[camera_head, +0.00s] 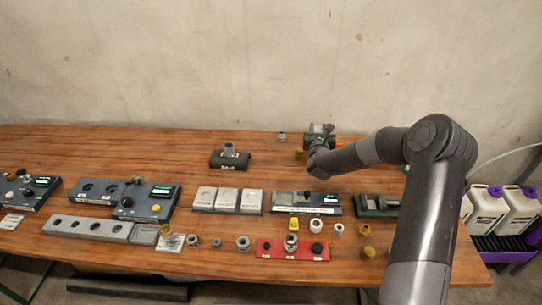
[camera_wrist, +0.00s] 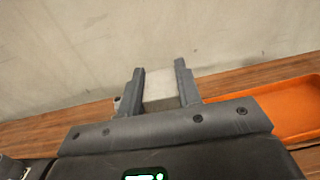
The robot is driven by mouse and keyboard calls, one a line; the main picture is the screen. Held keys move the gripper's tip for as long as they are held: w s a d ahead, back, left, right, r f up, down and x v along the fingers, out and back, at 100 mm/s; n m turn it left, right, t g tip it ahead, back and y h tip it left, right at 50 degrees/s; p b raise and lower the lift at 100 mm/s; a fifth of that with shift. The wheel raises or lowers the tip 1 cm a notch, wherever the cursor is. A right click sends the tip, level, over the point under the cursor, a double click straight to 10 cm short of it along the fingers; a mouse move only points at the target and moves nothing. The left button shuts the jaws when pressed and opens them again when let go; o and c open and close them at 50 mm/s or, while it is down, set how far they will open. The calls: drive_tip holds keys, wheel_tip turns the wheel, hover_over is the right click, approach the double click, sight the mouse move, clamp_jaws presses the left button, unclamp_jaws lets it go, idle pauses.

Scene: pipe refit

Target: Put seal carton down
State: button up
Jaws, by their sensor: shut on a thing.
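The seal carton (camera_wrist: 161,88) is a pale grey-white block held between the two fingers of my gripper (camera_wrist: 160,68) in the wrist view. Its lower part is hidden by the gripper body. In the head view my gripper (camera_head: 321,129) is over the back of the table, right of centre. Whether the carton touches the table cannot be told.
An orange tray (camera_wrist: 290,108) lies right of my gripper in the wrist view. Three pale blocks (camera_head: 228,200) stand in a row mid-table (camera_head: 110,142). A dark pipe fitting (camera_head: 229,159) sits left of my gripper. Several fittings and fixtures crowd the front; the back left is clear.

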drive_tip(key=a+r, duration=0.2)
drive_tip(key=a, duration=0.4)
drive_tip(key=shift+y, duration=0.3)
drive_tip(key=shift+w+a+f, duration=0.5)
drive_tip(key=shift+a+f, duration=1.35)
drive_tip(key=shift+a, duration=0.1)
drive_tip(key=shift+w+a+f, duration=0.55)
drive_tip(key=shift+a+f, duration=1.25)
drive_tip(key=shift+a, duration=0.15)
drive_tip(key=shift+w+a+f, duration=0.5)
drive_tip(key=shift+a+f, duration=1.35)
drive_tip(key=shift+a, duration=0.1)
drive_tip(key=o, duration=1)
drive_tip(key=shift+o, duration=0.2)
